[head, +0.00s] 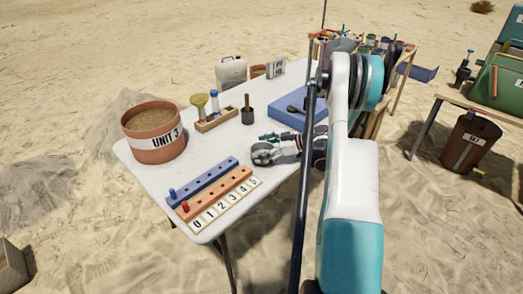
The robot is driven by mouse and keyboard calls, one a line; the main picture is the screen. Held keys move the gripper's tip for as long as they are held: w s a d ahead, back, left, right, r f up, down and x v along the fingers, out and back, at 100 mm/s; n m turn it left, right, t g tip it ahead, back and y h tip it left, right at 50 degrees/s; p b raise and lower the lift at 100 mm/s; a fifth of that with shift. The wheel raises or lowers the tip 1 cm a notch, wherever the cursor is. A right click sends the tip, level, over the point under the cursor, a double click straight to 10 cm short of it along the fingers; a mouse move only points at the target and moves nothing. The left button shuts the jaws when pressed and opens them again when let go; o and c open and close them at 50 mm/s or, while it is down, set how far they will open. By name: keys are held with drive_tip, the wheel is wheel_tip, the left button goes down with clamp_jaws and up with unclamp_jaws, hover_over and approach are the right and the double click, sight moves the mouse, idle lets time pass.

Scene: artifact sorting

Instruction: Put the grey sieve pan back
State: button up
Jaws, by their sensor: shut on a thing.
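My gripper (264,153) is low over the right half of the white table, at the end of my white and teal arm. A terracotta tub marked UNIT 3 (155,148), filled with sand, stands at the left of the table, well apart from my gripper.
A blue and an orange peg rail (215,194) and a number strip (226,205) lie in front. A brush rack (216,122), dark cup (248,117), blue tray (290,115) and white jug (231,71) stand behind. Bare tabletop (205,153) shows between tub and gripper. My arm hides the right side.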

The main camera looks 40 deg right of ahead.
drive_tip(key=shift+f, duration=0.1)
drive_tip(key=o, duration=1.1)
drive_tip(key=shift+s+d+r, duration=0.1)
drive_tip(key=shift+s+r, duration=0.05)
drive_tip(key=shift+r, duration=0.05)
drive_tip(key=p+v, duration=0.4)
drive_tip(key=v, duration=0.6)
drive_tip(key=shift+s+r, duration=0.1)
drive_tip(key=shift+r, duration=0.05)
drive_tip(key=shift+s+d+r, duration=0.15)
drive_tip(key=shift+s+d, duration=0.25)
drive_tip(key=shift+s, duration=0.1)
